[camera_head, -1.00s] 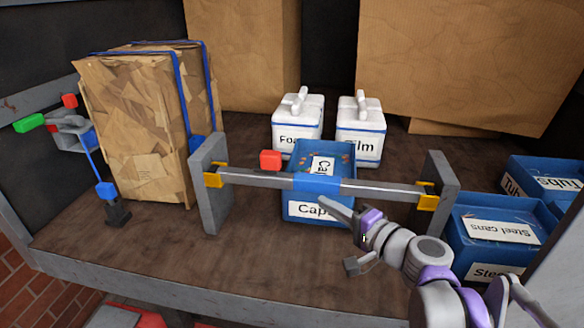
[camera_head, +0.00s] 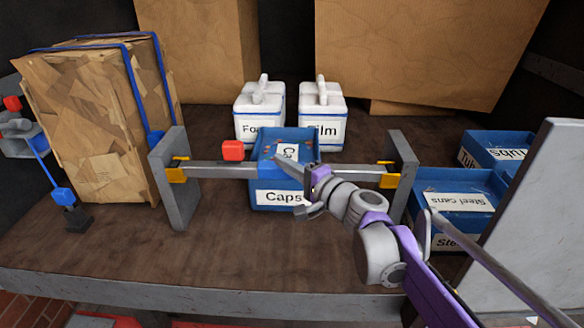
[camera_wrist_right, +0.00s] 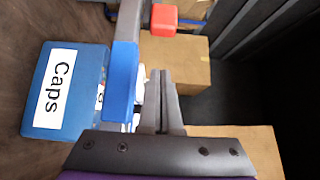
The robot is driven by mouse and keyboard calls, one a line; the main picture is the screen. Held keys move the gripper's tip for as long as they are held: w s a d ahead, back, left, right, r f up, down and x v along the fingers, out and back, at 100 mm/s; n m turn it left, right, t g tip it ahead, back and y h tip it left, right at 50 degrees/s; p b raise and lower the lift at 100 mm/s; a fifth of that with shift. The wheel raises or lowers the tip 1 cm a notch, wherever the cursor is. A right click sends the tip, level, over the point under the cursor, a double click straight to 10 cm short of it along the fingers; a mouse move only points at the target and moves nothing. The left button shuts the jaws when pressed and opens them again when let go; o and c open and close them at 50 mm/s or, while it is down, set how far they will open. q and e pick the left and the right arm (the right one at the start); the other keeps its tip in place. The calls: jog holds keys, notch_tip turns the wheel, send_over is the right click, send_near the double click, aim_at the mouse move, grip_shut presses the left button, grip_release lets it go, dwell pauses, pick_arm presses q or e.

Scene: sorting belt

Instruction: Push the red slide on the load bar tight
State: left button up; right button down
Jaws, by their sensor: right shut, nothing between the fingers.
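The load bar (camera_head: 212,169) spans two grey uprights above the shelf floor. The red slide (camera_head: 232,150) is a small red block at the bar, left of its blue middle sleeve (camera_head: 271,171). The red slide also shows at the top of the right wrist view (camera_wrist_right: 163,20), with the blue sleeve (camera_wrist_right: 122,80) nearer. My right gripper (camera_head: 279,159) is shut and empty. Its tips point left, close to the blue sleeve and to the right of the red slide, apart from it. Whether the fingers touch the bar cannot be told. My left gripper is out of view.
A blue Caps bin (camera_head: 258,198) stands behind and under the bar. White containers (camera_head: 259,118) stand further back. A strapped cardboard stack (camera_head: 85,130) is on the left. Blue bins (camera_head: 425,212) and a grey panel (camera_head: 530,220) are on the right. The front shelf is clear.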

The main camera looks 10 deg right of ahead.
aim_at(256, 169)
jog(key=x, duration=0.4)
jog(key=a, duration=0.1)
jog(key=w+a, duration=0.1)
jog(key=a, duration=0.1)
jog(key=shift+w+a, duration=0.15)
jog(key=shift+a, duration=0.05)
jog(key=shift+w+a+p, duration=0.1)
jog(key=shift+a+p, duration=0.2)
jog(key=shift+a, duration=0.1)
